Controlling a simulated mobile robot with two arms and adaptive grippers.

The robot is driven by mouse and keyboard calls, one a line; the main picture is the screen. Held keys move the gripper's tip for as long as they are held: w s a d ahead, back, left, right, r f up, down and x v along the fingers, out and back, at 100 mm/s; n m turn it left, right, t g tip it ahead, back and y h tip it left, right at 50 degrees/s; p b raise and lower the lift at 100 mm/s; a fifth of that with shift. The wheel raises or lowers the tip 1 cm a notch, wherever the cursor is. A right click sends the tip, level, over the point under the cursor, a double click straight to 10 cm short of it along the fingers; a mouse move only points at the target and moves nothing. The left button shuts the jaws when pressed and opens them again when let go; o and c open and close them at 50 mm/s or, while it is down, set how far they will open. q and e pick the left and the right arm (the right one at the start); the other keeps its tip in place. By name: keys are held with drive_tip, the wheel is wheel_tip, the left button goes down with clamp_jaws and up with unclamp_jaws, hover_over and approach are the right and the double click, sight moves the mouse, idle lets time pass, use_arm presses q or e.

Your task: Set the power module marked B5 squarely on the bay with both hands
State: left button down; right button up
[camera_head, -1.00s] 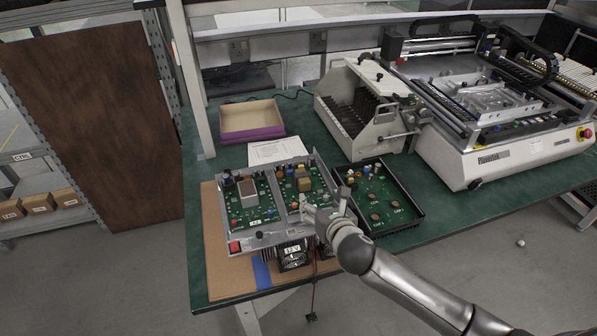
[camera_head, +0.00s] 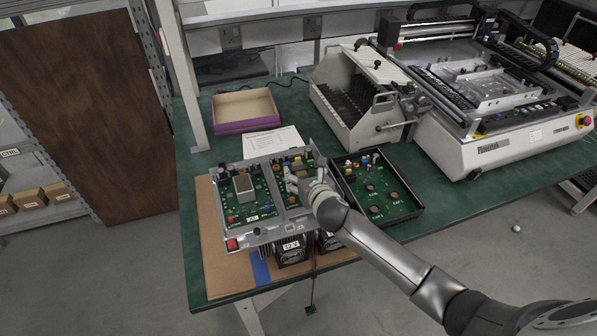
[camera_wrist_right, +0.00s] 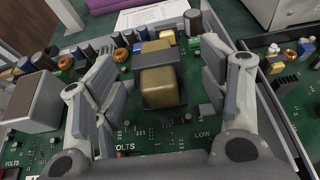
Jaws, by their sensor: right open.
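A metal chassis (camera_head: 283,229) holds two green circuit boards side by side; no B5 mark is legible, so I cannot tell which part is the power module. The left board (camera_head: 262,203) carries a grey boxed component. My right gripper (camera_head: 300,187) is open over the right board, covering part of it. In the right wrist view my right gripper (camera_wrist_right: 160,95) has its fingers apart on either side of a yellow transformer (camera_wrist_right: 161,87), without clearly touching it. My left gripper is not in view.
The chassis sits on a brown mat (camera_head: 221,272) with blue tape at the table's front edge. A black tray (camera_head: 405,212) with a green board is close on the right. A purple-sided box (camera_head: 247,126), a paper sheet (camera_head: 272,143) and a rack unit (camera_head: 352,131) stand behind.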

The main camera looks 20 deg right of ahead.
sight(300, 169)
drive_tip(key=shift+x, duration=1.85)
drive_tip(key=shift+a+r, duration=0.1)
drive_tip(key=shift+a, duration=0.05)
clamp_jaws()
drive_tip(key=shift+w+r, duration=0.15)
drive_tip(key=shift+r, duration=0.05)
